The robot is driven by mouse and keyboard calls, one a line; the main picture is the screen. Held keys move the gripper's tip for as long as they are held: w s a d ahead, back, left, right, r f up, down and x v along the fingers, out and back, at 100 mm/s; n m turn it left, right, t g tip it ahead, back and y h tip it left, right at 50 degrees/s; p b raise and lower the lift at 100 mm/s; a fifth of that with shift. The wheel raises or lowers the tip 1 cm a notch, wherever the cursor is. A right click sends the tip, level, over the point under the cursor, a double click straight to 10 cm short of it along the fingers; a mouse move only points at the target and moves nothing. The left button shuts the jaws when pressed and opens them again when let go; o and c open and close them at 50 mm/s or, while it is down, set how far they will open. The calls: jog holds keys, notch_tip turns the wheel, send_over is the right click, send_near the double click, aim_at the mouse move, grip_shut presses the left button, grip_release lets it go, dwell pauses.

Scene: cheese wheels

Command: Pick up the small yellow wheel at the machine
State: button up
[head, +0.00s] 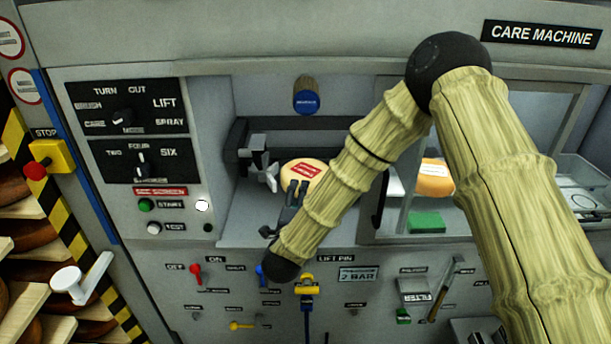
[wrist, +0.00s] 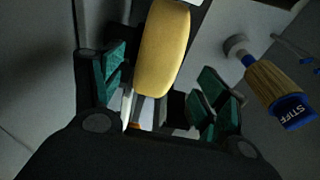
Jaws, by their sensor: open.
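The small yellow wheel (head: 303,168) with a red label lies in the machine's left bay in the head view, its near side partly covered by my gripper. My gripper (head: 293,194) is just in front of it. In the wrist view the yellow wheel (wrist: 163,45) shows edge-on between and beyond the green finger pads of my gripper (wrist: 158,92). The fingers stand apart with a gap on both sides of the wheel. I cannot tell how deep the wheel sits between them.
A metal clamp (head: 262,170) stands left of the wheel. A blue-tipped wooden plunger (head: 306,95) hangs above; a wooden handle with a blue "STIFF" end (wrist: 275,92) is at right in the wrist view. An orange wheel (head: 434,180) sits behind the window frame, above a green block (head: 426,222).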

aim_at(306, 177)
jog(key=shift+w+d+f+p, duration=0.1)
jog(key=shift+w+p, duration=0.4)
jog(key=shift+w, duration=0.6)
jog(key=shift+w+d+f+p, duration=0.1)
jog(key=shift+w+p, duration=0.4)
jog(key=shift+w, duration=0.55)
jog(key=shift+c, duration=0.2)
grip_shut()
jog(key=shift+r, duration=0.15)
